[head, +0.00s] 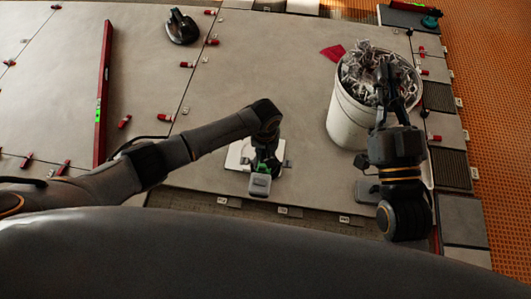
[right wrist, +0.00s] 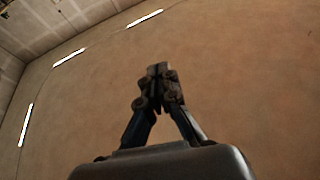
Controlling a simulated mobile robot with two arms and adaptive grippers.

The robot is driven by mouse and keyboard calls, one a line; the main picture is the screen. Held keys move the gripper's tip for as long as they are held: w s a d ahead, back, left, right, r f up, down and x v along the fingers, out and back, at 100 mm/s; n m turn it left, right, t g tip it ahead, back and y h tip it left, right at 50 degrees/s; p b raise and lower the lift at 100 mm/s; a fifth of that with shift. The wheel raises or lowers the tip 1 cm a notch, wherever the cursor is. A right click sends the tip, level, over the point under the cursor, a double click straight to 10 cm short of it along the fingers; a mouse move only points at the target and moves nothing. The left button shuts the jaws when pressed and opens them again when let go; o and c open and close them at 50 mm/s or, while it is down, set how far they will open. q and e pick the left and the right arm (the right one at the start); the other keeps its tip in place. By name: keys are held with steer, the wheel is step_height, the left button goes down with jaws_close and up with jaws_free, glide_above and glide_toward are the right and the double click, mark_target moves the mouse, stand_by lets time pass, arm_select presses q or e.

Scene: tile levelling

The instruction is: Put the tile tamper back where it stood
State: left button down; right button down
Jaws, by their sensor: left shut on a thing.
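The tile tamper (head: 260,184), with a grey block end and green parts, is at the front middle of the tiled floor. My left gripper (head: 266,160) is shut on it from above, and the arm hides part of it. A pale square plate (head: 236,156) shows under and beside the tamper; I cannot tell whether they touch. My right gripper (head: 384,85) appears in front of the bucket in the head view. Its fingers are together and empty in the right wrist view (right wrist: 158,85).
A white bucket (head: 348,122) full of grey clips stands at the right. A red level (head: 103,95) lies at the left. A black handled tool (head: 182,27) sits at the back. Red wedges line the tile joints. The large tile's middle is clear.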

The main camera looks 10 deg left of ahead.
arm_select(q)
steer(key=shift+r+p, duration=0.5)
steer(key=shift+r, duration=0.1)
steer(key=shift+r+p, duration=0.25)
steer(key=shift+p, duration=0.05)
steer(key=shift+r+p, duration=0.5)
steer(key=shift+p, duration=0.05)
steer(key=shift+r+p, duration=0.25)
steer(key=shift+p, duration=0.05)
steer(key=shift+r, duration=0.1)
arm_select(e)
steer(key=s+d+f+g+h, duration=0.1)
steer(key=f+g, duration=0.4)
steer(key=f, duration=0.2)
steer(key=s+d+f+g+h, duration=0.2)
steer(key=f+g, duration=0.2)
steer(key=f, duration=0.4)
steer(key=shift+f+g, duration=0.25)
steer(key=shift+g, duration=0.15)
arm_select(q)
steer(key=shift+w, duration=0.1)
arm_select(e)
steer(key=shift+s, duration=0.1)
